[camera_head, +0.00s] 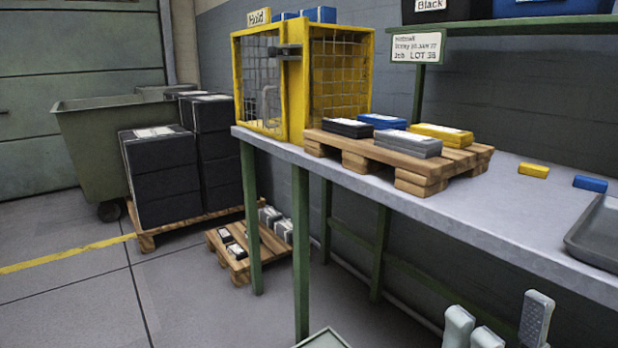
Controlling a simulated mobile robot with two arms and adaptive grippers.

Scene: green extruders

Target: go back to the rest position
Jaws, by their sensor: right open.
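My right gripper (503,322) shows at the bottom edge, right of the middle. Its pale grey fingers point up and stand apart, open, with nothing between them. It appears in front of the workbench and below the height of its top, clear of the things on it. The rest of the right arm is cut off by the frame. My left gripper and left arm are not in view.
The grey workbench (458,210) on green legs holds a wooden pallet (420,184) with colored blocks, a yellow mesh cage (298,95) and a grey tray (600,235). Pallets with black boxes (160,175) stand on the floor at left. The front-left floor is clear.

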